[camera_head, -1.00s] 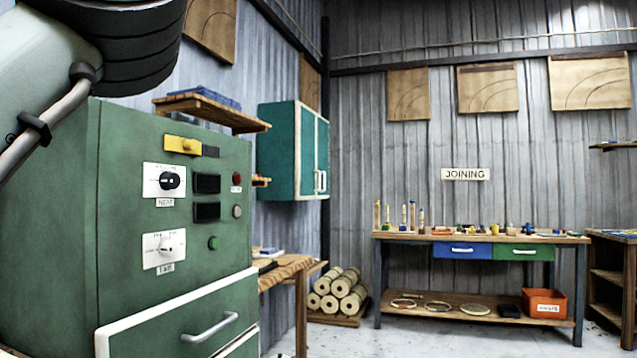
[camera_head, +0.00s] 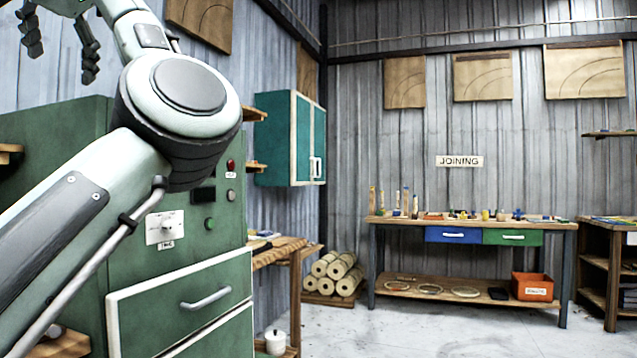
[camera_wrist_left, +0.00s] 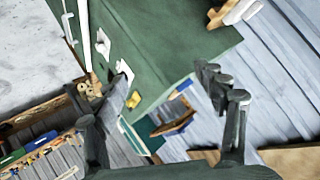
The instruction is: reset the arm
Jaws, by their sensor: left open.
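My left arm (camera_head: 180,105) comes in from the left of the head view, bent at a large joint in front of the green cabinet. My left gripper (camera_head: 60,55) is raised at the top left, above the cabinet, with its fingers apart and nothing between them. Its two fingers also show in the left wrist view (camera_wrist_left: 155,90), spread wide. The green control cabinet (camera_head: 225,265) has a dial, buttons and a white-framed drawer, and the arm hides part of its front. My right gripper is not in view.
A teal wall cabinet (camera_head: 275,140) hangs beyond the green cabinet. The joining bench (camera_head: 400,221) stands at the back with blue and green drawers, several small items on top and an orange bin (camera_head: 533,287) below. Open floor lies in front of the bench.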

